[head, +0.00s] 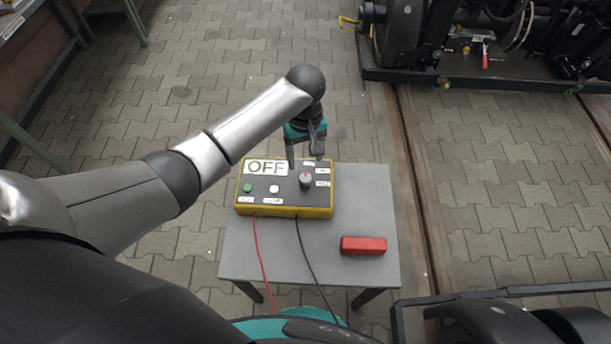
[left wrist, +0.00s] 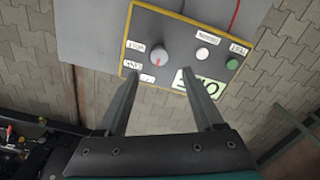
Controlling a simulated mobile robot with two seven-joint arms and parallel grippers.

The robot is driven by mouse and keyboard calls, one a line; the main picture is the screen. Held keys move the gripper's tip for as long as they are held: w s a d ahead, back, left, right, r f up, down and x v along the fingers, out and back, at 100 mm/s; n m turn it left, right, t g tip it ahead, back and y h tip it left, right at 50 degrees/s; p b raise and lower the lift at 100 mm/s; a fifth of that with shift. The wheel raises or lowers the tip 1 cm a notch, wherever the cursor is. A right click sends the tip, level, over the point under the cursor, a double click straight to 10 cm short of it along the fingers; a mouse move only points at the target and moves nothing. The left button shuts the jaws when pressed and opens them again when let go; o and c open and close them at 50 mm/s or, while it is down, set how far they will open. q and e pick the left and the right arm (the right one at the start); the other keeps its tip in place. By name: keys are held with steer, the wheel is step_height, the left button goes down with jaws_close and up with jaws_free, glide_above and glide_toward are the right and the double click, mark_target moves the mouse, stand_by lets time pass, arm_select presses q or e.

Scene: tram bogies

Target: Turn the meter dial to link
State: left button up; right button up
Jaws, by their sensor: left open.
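The meter (head: 285,198) is a yellow-edged box with a dark face on a grey table. Its display (head: 265,168) reads OFF. The grey dial (head: 306,180) with a red mark is at the right of the face, with small white labels around it that are too small to read surely. The dial also shows in the left wrist view (left wrist: 159,60). My left gripper (head: 305,160) is open and empty at the meter's far edge, just beyond the dial. In the left wrist view its fingers (left wrist: 160,85) point toward the dial, apart from it. My right gripper is not in view.
A green button (head: 247,188) and a white button (head: 274,189) are on the meter's left part. A red block (head: 363,246) lies on the table (head: 235,262), right of the red and black leads. Dark bogie machinery (head: 470,45) stands at the back right.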

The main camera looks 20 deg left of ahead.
mark_target(305, 177)
arm_select(q)
step_height(305, 177, down, 7)
steer(key=b, duration=0.2)
steer(key=shift+b, duration=0.35)
steer(key=shift+f, duration=0.6)
steer(key=shift+f+b, duration=0.1)
steer(key=shift+b, duration=0.2)
steer(key=c, duration=0.7)
jaws_close()
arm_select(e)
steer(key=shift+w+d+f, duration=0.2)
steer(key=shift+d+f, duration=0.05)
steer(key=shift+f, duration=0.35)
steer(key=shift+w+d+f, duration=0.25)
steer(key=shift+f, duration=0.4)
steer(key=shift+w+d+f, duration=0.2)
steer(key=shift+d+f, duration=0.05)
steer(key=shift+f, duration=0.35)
